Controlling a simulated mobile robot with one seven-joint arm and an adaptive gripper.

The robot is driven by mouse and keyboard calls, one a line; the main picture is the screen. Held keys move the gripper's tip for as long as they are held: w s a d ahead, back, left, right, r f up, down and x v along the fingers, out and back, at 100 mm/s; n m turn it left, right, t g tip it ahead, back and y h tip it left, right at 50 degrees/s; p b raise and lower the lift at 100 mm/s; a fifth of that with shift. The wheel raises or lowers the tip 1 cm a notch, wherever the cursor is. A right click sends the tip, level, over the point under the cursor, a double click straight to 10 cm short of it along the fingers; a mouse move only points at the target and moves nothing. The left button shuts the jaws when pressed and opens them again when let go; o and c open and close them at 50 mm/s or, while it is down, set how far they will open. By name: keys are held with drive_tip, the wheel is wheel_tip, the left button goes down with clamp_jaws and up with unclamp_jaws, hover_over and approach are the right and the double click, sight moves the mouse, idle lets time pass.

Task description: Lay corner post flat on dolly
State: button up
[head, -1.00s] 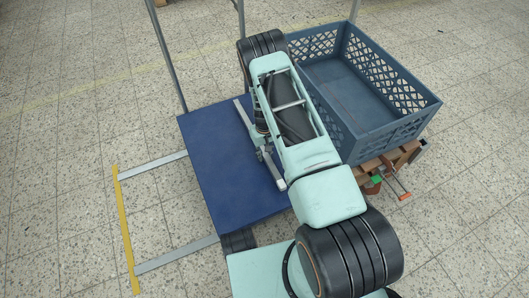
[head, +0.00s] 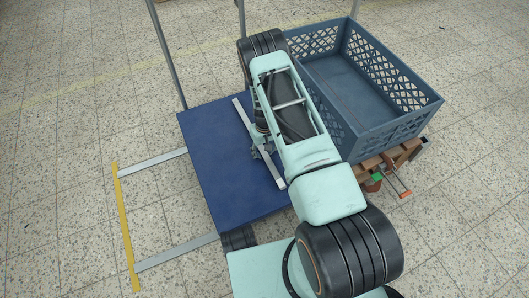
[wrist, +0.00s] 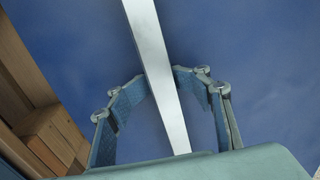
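The corner post (head: 271,168) is a long, thin pale-grey bar. In the head view it runs diagonally over the blue dolly deck (head: 205,160), roughly parallel to the deck. Whether it touches the deck cannot be told. My gripper (head: 261,150) is low over the deck's right part, mostly hidden behind my arm. In the wrist view the post (wrist: 150,50) passes between the fingertips of my gripper (wrist: 160,82), with the pads against both sides. The post's lower end in that view goes out of sight behind my gripper's body.
A blue-grey crate (head: 392,128) stands right of the dolly on a wooden pallet (head: 410,150), close to my arm. Grey upright bars (head: 166,50) rise at the dolly's far side. Grey and yellow strips (head: 124,220) mark the floor at left. The deck's left part is clear.

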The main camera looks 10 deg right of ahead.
drive_tip(key=shift+s+f, duration=0.1)
drive_tip(key=shift+s, duration=0.05)
wheel_tip(320, 180, up, 12)
idle(0.6)
idle(0.3)
